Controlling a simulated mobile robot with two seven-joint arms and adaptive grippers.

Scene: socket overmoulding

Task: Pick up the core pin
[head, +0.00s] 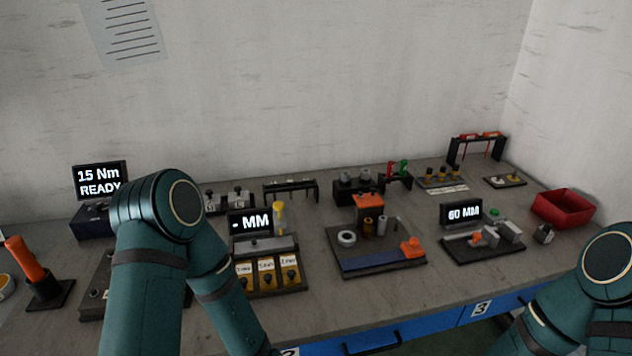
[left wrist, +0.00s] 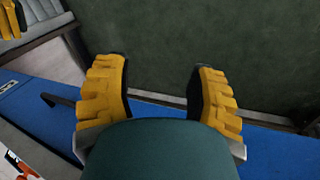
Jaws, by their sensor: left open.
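I cannot tell for sure which part is the core pin. Small dark-knobbed parts (head: 267,276) stand in a yellow labelled rack (head: 298,285) in the head view, below a display that reads "- MM". My left gripper (left wrist: 160,90) is open and empty in the left wrist view, its yellow ridged pads wide apart. It hangs in front of the bench's blue drawer front (left wrist: 270,155), over dark green floor. A bit of yellow at the upper left corner of that view may be the rack. My right gripper is outside both views.
A moulding station (head: 375,263) with an orange block stands mid-bench. A "60 MM" gauge (head: 462,212) and a red bin (head: 563,208) are to the right. An orange-handled tool (head: 27,259) and a "15 Nm READY" display (head: 99,181) are at left. The front right bench strip is clear.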

